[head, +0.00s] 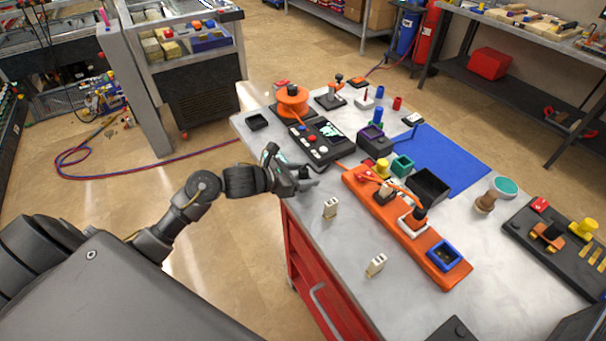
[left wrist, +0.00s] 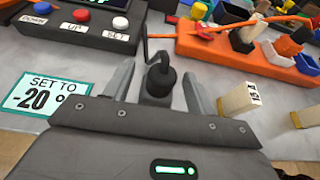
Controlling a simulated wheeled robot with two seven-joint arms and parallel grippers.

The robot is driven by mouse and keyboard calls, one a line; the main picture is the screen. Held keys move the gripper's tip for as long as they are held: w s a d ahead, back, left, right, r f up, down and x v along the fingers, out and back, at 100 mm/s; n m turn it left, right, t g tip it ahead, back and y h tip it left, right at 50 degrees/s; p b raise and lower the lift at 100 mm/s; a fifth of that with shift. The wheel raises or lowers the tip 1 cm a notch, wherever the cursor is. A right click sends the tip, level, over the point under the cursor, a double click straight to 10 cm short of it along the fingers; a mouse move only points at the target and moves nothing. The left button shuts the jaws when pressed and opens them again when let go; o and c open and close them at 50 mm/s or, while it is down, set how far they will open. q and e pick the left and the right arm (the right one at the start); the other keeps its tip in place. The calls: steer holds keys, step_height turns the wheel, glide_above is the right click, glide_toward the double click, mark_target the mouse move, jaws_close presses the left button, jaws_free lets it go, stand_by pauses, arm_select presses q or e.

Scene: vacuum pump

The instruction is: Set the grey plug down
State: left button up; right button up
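The grey plug (left wrist: 159,78) is dark, with a rounded top and a thin bent lead or stem. In the left wrist view it stands between the fingers of my left gripper (left wrist: 158,88), with a visible gap on each side. My left gripper is open around it. In the head view my left gripper (head: 292,176) is low at the left edge of the grey worktop, and the plug (head: 304,172) shows small and partly hidden at its fingers. The plug appears to rest on the worktop. My right gripper is not in view.
A control panel (head: 322,142) with coloured buttons lies beyond the gripper. A "SET TO -20°" card (left wrist: 47,95) lies to its left. An orange socket strip (head: 398,228) is to the right. Two cream blocks (head: 331,207) (head: 376,265) stand near the front edge, with bare worktop around them.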

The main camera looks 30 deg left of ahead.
arm_select(q)
steer(key=shift+r, duration=0.15)
steer(key=shift+s+a, duration=0.2)
steer(key=b+v, duration=0.2)
steer(key=v, duration=0.9)
steer(key=shift+s+b, duration=0.2)
steer(key=shift+b, duration=0.15)
steer(key=shift+a+r, duration=0.1)
steer(key=shift+a, duration=0.05)
